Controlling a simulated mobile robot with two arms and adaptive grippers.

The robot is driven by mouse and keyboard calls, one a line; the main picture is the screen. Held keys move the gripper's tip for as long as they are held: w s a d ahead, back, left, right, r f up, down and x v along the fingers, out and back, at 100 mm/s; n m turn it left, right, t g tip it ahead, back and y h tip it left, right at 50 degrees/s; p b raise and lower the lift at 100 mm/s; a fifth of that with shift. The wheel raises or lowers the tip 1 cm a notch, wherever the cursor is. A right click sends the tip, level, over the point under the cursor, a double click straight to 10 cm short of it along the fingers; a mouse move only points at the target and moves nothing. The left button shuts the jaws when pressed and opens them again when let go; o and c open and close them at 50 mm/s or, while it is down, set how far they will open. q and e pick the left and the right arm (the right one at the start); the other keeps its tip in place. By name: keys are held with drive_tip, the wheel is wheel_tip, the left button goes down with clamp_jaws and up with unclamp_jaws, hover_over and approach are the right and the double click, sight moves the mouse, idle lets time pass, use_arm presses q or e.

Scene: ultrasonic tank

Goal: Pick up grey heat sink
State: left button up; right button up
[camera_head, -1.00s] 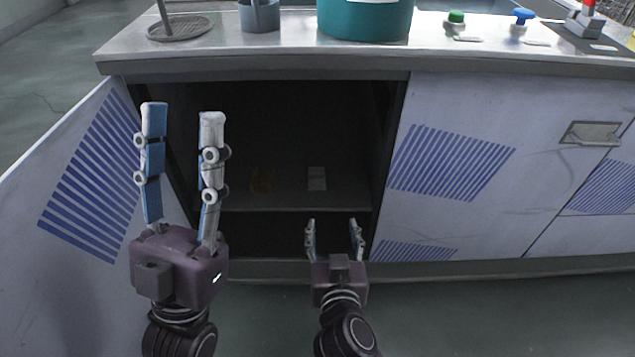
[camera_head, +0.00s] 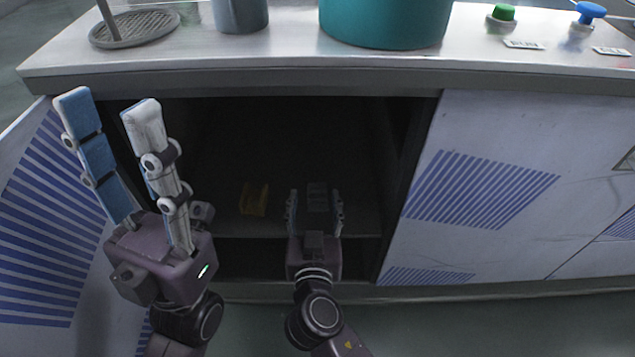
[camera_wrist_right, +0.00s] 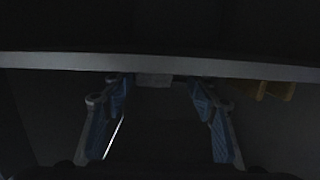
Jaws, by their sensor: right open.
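The grey heat sink (camera_head: 317,197) is a small, dim grey block on the shelf inside the dark open cabinet. It also shows faintly in the right wrist view (camera_wrist_right: 153,79), just past the shelf edge. My right gripper (camera_head: 314,191) is open, its fingers reaching into the cabinet opening. In the head view the heat sink appears between its fingertips; I cannot tell how much depth lies between them. Nothing is seen held in it. My left gripper (camera_head: 107,100) is open and empty, pointing up in front of the cabinet's left side.
A yellow object (camera_head: 254,199) lies on the shelf (camera_head: 350,222) left of the heat sink. The cabinet's open door (camera_head: 40,230) stands at the left. A closed panel (camera_head: 480,190) bounds the right. The steel counter (camera_head: 285,62) overhangs above, carrying a teal vessel (camera_head: 385,25).

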sight(317, 183)
drive_tip(key=shift+w+d+f+b, duration=0.15)
drive_tip(key=shift+w+b, duration=0.2)
drive_tip(key=shift+w, duration=1)
drive_tip(key=shift+w+f+b, duration=0.2)
drive_tip(key=shift+w+b, duration=0.1)
drive_tip(key=shift+w, duration=1.05)
drive_tip(key=shift+w+d+f+b, duration=0.15)
drive_tip(key=shift+w+b, duration=0.2)
drive_tip(key=shift+w, duration=1)
clamp_jaws()
